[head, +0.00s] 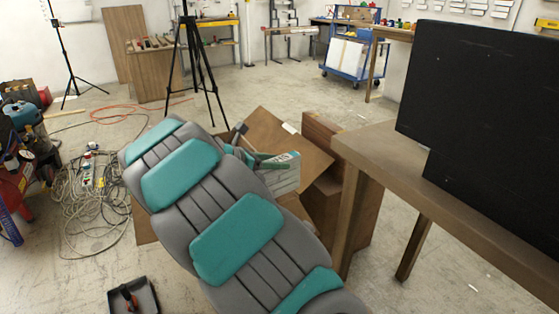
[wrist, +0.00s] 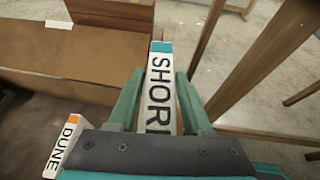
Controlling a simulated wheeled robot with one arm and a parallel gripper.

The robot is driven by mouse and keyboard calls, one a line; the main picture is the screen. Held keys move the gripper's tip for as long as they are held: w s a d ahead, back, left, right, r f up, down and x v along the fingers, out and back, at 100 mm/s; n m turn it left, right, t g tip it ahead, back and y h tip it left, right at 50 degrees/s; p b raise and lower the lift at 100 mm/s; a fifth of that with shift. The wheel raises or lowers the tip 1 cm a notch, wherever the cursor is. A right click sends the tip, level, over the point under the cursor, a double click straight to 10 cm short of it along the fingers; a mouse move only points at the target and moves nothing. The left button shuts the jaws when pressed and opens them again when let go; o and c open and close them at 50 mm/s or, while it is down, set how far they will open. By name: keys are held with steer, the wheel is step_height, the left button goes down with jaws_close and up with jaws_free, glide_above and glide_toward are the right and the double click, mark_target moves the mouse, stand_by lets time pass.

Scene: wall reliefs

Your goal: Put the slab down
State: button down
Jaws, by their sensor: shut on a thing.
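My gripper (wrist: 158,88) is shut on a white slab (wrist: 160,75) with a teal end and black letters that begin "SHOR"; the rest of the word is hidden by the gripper. Its teal fingers press the slab from both sides. In the head view the slab (head: 284,176) shows partly beyond my grey and teal arm, in front of brown boards and boxes. A second white slab (wrist: 64,148), with an orange end and the word "DUNE", is at lower left in the wrist view, apart from the held one. Whether the held slab touches anything beneath is unclear.
A wooden table (head: 385,150) with a large black panel (head: 485,100) stands at right. Brown boxes (head: 325,135) sit beside its leg. A black tripod (head: 195,70) stands behind. Tangled cables (head: 95,190) lie at left. The floor toward the back is mostly open.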

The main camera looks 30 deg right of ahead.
steer(key=w+a+f+n+t+y, duration=0.2)
steer(key=a+f+n+t+y, duration=0.1)
steer(key=a, duration=0.5)
steer(key=w+a+f+n+t+y, duration=0.2)
steer(key=a+f+n+t+y, duration=0.1)
steer(key=a+n+t+y, duration=0.3)
steer(key=shift+a+n+t, duration=1.1)
steer(key=shift+a+n, duration=0.6)
steer(key=shift+n, duration=0.3)
